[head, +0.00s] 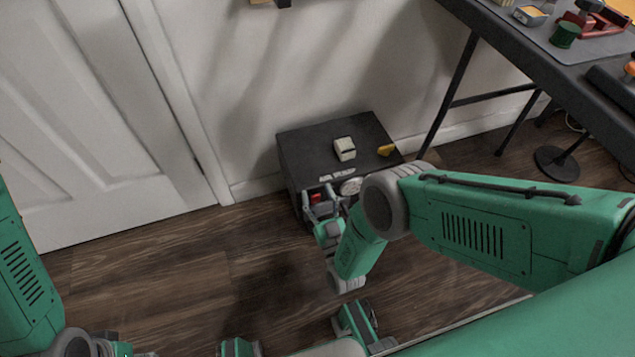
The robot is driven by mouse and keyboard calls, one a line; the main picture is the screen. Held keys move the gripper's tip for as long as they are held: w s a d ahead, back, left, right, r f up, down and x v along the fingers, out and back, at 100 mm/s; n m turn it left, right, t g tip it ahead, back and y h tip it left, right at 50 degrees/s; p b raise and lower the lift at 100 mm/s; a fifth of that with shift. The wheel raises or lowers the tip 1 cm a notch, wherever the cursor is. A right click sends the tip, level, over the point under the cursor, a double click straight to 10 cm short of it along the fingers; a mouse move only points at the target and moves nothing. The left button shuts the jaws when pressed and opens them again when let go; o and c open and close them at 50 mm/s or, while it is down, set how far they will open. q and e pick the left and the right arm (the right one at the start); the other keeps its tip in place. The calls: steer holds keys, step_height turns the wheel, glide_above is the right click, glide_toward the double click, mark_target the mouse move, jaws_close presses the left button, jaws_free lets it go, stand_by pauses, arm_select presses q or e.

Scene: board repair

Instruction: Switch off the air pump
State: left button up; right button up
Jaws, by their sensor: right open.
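The air pump appears to be the dark box (300,150) on the floor against the wall. A red switch (315,197) and a round white gauge (351,186) show on its front face. My right gripper (320,194) is open in front of that face, with its fingers around the red switch in the picture. I cannot tell whether it touches the switch, or which way the switch is set. My right arm hides the lower right of the box. My left arm shows at the lower left edge; its gripper is not in view.
A pale block (344,149) and a yellow piece (385,150) are on the box top. A dark table (560,85) with tools stands at the upper right, its thin legs reaching the floor. A white door (90,110) is at the left. The wooden floor left of the box is clear.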

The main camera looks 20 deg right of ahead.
steer(key=r, duration=0.4)
steer(key=shift+s+a, duration=0.15)
steer(key=shift+a, duration=0.15)
steer(key=shift+d+r, duration=0.3)
steer(key=shift+r, duration=0.55)
steer(key=shift+a, duration=0.1)
